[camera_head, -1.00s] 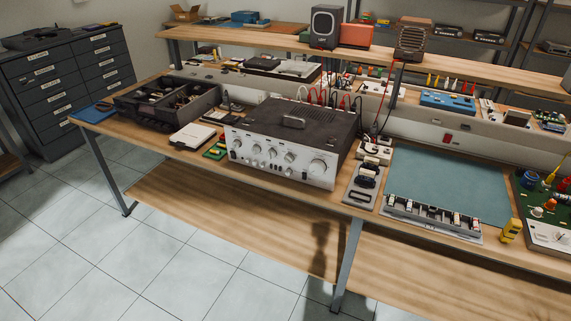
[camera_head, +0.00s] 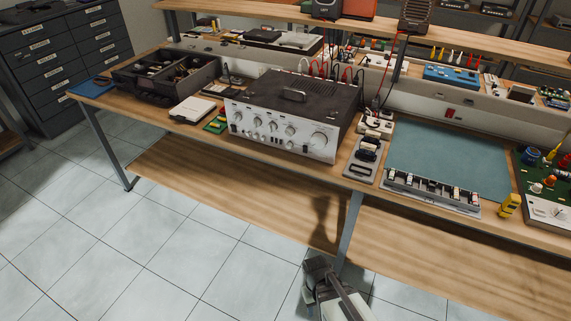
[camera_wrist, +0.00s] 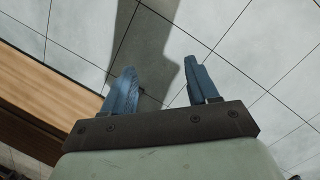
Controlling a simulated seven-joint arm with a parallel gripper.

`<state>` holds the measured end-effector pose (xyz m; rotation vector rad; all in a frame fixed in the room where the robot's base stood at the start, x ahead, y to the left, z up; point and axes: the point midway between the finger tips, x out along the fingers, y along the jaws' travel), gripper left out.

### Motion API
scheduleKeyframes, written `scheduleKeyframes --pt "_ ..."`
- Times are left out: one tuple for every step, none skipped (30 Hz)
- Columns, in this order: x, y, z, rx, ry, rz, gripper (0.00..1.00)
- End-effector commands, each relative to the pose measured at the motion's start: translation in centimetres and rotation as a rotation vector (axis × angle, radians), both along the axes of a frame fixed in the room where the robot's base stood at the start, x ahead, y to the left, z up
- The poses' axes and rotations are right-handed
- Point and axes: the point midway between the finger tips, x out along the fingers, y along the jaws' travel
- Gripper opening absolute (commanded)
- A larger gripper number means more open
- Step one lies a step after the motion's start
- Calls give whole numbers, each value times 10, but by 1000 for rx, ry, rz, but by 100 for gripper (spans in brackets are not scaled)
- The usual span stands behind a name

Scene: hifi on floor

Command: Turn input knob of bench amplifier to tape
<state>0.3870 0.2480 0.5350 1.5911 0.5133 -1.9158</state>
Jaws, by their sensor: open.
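The bench amplifier (camera_head: 290,112) stands on the wooden workbench, with a silver front panel and a dark top. Its front carries a row of several small knobs (camera_head: 262,129) and a larger knob (camera_head: 319,140) at the right. The labels are too small to read, so I cannot tell which is the input knob or where it points. My gripper (camera_wrist: 155,88) is open and empty in the wrist view, its two blue fingers apart over the tiled floor. In the head view, part of my arm shows at the bottom, in front of the bench and well below the amplifier.
The workbench (camera_head: 240,153) has a lower shelf (camera_head: 225,195) that juts out below the amplifier. A metal bench leg (camera_head: 350,228) stands near my arm. A grey tray (camera_head: 366,158) and a green mat (camera_head: 450,160) lie right of the amplifier. The floor in front is clear.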

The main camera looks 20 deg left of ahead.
Motion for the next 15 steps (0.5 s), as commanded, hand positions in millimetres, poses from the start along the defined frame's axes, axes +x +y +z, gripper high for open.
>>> scheduleKeyframes --pt "7 19 10 1 -35 47 59" --pt "11 28 16 1 -57 73 59" --pt "15 41 24 -1 -87 109 59" --pt "20 51 31 -4 -112 136 59" --pt "23 61 38 -6 -137 163 59" --pt "28 74 47 -9 -172 199 59" --pt "32 83 55 -12 -198 225 59" --pt "35 93 62 -16 -226 254 59" --pt "41 106 73 -21 -265 292 59" --pt "44 115 82 -26 -295 322 59" --pt "48 125 91 -30 -325 351 59" --pt "53 138 103 -38 -368 392 59" --pt "58 148 113 -44 -402 424 59" --pt "62 157 124 -52 -437 455 59" --pt "68 170 138 -64 -486 499 59"
